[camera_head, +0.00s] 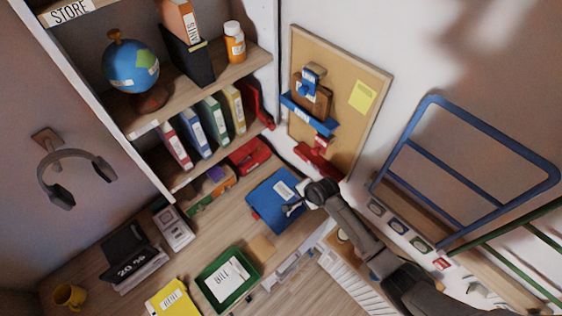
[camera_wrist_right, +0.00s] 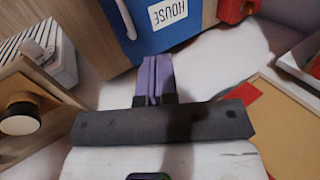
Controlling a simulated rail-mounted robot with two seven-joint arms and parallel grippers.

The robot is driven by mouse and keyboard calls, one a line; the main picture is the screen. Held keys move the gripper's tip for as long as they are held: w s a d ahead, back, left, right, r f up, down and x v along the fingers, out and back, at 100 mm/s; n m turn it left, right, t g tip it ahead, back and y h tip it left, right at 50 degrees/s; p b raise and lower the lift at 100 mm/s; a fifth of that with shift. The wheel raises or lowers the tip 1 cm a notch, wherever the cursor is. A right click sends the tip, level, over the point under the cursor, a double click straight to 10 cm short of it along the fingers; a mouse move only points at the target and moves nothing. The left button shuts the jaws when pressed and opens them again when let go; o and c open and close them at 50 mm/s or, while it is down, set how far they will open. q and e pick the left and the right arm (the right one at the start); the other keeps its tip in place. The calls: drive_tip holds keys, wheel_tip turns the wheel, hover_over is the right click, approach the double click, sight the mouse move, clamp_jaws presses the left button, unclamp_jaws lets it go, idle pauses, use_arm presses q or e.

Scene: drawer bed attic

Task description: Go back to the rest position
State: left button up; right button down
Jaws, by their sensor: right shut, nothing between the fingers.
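My right gripper (camera_wrist_right: 153,80) shows in the right wrist view with its two purple fingers together and nothing between them. Its fingertips point toward a blue labelled item (camera_wrist_right: 175,22) reading HOUSE, with a white curved handle on it. I cannot tell whether they touch. In the head view my right arm reaches in from the lower right, its dark end just right of the blue labelled item (camera_head: 266,198) on the desk. My left gripper is in neither view.
A green tray (camera_head: 204,276) and yellow folder (camera_head: 158,300) lie on the desk. Shelves with binders and a globe (camera_head: 132,66) stand behind. A cork board (camera_head: 345,125) hangs on the wall; a blue rail frame (camera_head: 410,135) stands right of my arm.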

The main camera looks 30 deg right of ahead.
idle(0.3)
drive_tip(key=s+a+r+n+t+h+p, duration=0.1)
drive_tip(key=s+r+n, duration=0.2)
drive_tip(key=r+n, duration=0.55)
drive_tip(key=s+a+r+n+h+p, duration=0.1)
drive_tip(key=s+r+n, duration=0.2)
drive_tip(key=r+n, duration=0.6)
drive_tip(key=s+a+r+p, duration=0.1)
drive_tip(key=s+r+p, duration=0.1)
drive_tip(key=s+r, duration=0.3)
drive_tip(key=s+a+r+p, duration=0.1)
drive_tip(key=s+r+p, duration=0.2)
drive_tip(key=s, duration=0.4)
drive_tip(key=s+a+f+g+p, duration=0.1)
drive_tip(key=s+f+g+p, duration=0.2)
drive_tip(key=s, duration=1.1)
drive_tip(key=shift+f+m+p, duration=0.3)
drive_tip(key=shift+f+m, duration=0.1)
drive_tip(key=shift+m, duration=0.05)
